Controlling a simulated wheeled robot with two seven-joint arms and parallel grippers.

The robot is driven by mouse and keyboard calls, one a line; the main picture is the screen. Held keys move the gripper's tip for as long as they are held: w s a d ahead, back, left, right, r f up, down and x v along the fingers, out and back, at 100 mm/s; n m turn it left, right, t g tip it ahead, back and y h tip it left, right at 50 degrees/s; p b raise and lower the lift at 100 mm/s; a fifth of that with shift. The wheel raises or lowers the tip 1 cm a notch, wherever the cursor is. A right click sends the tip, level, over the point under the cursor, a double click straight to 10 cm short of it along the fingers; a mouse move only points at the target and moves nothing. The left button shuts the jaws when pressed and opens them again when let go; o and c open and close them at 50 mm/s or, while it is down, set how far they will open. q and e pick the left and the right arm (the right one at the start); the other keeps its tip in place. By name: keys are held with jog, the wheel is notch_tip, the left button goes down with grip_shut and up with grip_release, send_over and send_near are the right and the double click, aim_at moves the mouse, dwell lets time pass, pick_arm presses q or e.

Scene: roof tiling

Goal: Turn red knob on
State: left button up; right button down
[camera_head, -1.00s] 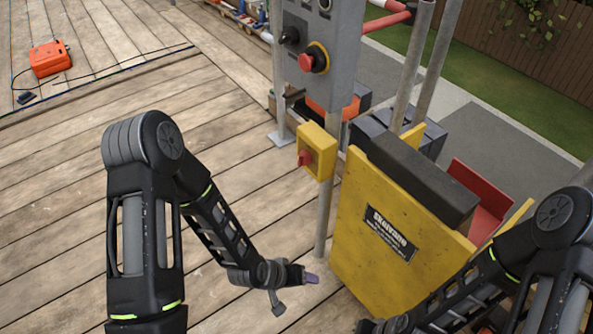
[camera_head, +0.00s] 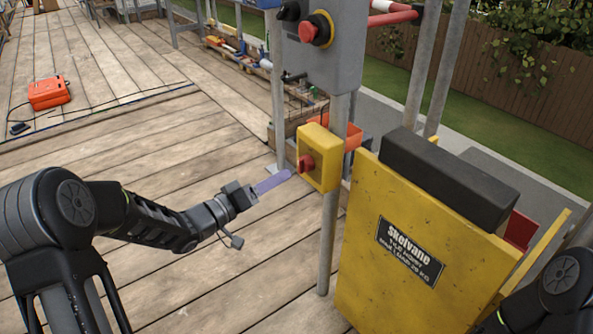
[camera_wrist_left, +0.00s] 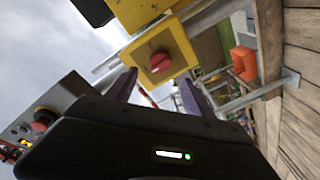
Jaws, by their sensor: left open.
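The red knob (camera_head: 306,163) sits on the front of a yellow box (camera_head: 324,146) fixed to a grey post. My left gripper (camera_head: 274,181) is just left of the knob and slightly lower, with its purple fingers pointing at it. A small gap shows between fingertips and knob. In the left wrist view the knob (camera_wrist_left: 159,62) appears between and beyond the two spread fingers of my left gripper (camera_wrist_left: 158,88), which is open and empty. My right arm shows at the lower right of the head view, but its gripper is out of view.
A grey control panel (camera_head: 345,50) with a red mushroom button (camera_head: 314,30) and a black knob hangs above the box. A yellow Skelvane panel (camera_head: 375,285) with a black top pad stands right of the post (camera_head: 328,240). Wooden decking at left is clear near the arm.

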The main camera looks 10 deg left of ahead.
aim_at(299, 166)
pick_arm(q)
jog(key=b+x, duration=0.1)
jog(key=x, duration=0.6)
jog(key=shift+f, duration=0.1)
jog(key=shift+w+d+b, duration=0.25)
jog(key=shift+w+b, duration=0.05)
jog(key=shift+w, duration=0.05)
jog(key=shift+c, duration=0.2)
grip_shut()
